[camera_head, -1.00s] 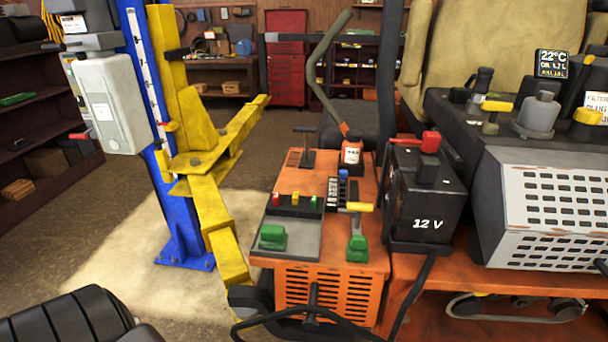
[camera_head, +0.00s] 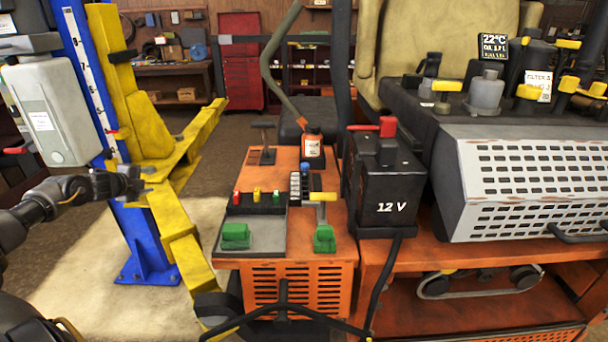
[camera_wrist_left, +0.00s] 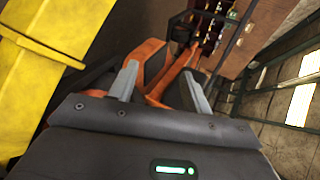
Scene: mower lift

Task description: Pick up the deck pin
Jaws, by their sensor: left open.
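A pin with a yellow T-handle (camera_head: 323,197), which looks like the deck pin, stands upright in a green holder (camera_head: 324,239) on the front right of the orange cart top (camera_head: 281,170). A black T-handle (camera_head: 264,125) also stands at the back of this top. My left gripper (camera_head: 146,181) is well left of the cart, in front of the yellow lift arm. In the left wrist view it (camera_wrist_left: 162,90) is open, with nothing between its two grey fingers. The pin is not recognisable in that view. My right gripper is not in view.
The yellow lift arm (camera_head: 181,222) and blue post (camera_head: 143,240) stand beside my left gripper. A black 12 V battery (camera_head: 385,190) stands right of the pin. An orange-brown bottle (camera_head: 312,144) and a grey tray (camera_head: 262,228) with a green block (camera_head: 235,234) share the cart top.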

